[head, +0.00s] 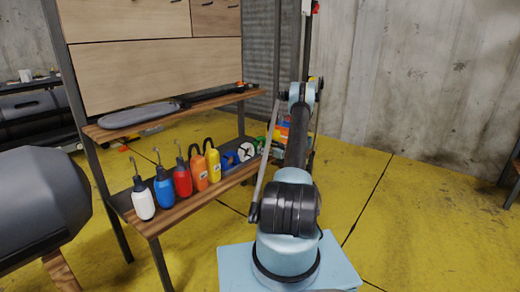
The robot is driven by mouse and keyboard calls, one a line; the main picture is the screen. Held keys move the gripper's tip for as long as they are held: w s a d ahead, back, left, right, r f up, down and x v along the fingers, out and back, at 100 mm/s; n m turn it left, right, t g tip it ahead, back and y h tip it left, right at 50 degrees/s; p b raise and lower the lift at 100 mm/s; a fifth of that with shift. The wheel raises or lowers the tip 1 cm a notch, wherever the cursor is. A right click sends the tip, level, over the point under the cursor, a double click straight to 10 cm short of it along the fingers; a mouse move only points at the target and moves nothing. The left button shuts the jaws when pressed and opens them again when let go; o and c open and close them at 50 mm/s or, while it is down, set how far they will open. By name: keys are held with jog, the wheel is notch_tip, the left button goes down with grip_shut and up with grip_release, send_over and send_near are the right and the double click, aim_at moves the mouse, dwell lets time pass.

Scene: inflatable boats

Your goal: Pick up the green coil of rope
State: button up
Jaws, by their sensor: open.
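A small patch of green (262,141) shows at the far right end of the lower wooden shelf, beside a white and dark round item. It may be the green coil of rope, but it is too small and too covered by my arm to be sure. My arm rises from its light blue base and reaches away toward that end of the shelf. I cannot make out the gripper or its fingertips.
The lower shelf (172,222) holds several bottles, white (143,203), blue, red, orange and yellow, then a blue item (229,159). The upper shelf carries a grey paddle-like piece (138,115). A large grey cylinder (40,205) stands left. Yellow floor (420,225) is clear at right.

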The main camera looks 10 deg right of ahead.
aim_at(260, 138)
jog(key=x, duration=0.4)
jog(key=shift+w+r, duration=0.15)
jog(key=shift+w, duration=0.05)
jog(key=c, duration=0.9)
jog(key=shift+o, duration=0.2)
notch_tip(260, 138, up, 10)
jog(key=shift+r, duration=0.1)
